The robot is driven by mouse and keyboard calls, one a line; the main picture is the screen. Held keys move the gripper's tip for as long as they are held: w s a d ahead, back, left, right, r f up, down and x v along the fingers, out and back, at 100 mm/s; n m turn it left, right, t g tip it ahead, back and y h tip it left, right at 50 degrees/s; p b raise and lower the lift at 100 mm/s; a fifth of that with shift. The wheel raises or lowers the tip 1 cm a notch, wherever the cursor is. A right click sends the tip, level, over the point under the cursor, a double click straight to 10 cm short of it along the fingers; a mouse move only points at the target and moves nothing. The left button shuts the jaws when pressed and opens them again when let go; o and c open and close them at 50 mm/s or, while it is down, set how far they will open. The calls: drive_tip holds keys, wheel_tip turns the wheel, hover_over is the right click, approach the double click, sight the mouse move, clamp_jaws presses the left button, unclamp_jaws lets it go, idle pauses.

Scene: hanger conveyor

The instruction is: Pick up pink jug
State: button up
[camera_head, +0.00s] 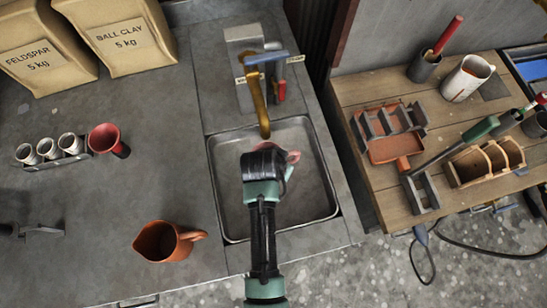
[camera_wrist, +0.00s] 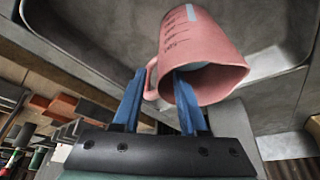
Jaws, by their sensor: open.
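The pink jug (camera_wrist: 188,45) has dark measuring marks on its side and lies in the metal sink, its mouth turned toward my wrist camera. In the head view only a bit of the pink jug (camera_head: 292,157) shows beside my gripper (camera_head: 270,152); my arm hides the rest. In the wrist view my gripper (camera_wrist: 160,75) is open, with two blue fingers. The jug's handle (camera_wrist: 151,78) shows between the fingers. The right finger overlaps the jug's rim at its mouth; I cannot tell whether it touches.
The sink (camera_head: 222,190) has raised walls around the jug, with a brass tap (camera_head: 258,100) behind. A brown jug (camera_head: 165,241) and a red funnel-shaped cup (camera_head: 106,139) stand on the counter at left. A wooden table (camera_head: 365,95) with tools is at right.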

clamp_jaws()
idle(1.5)
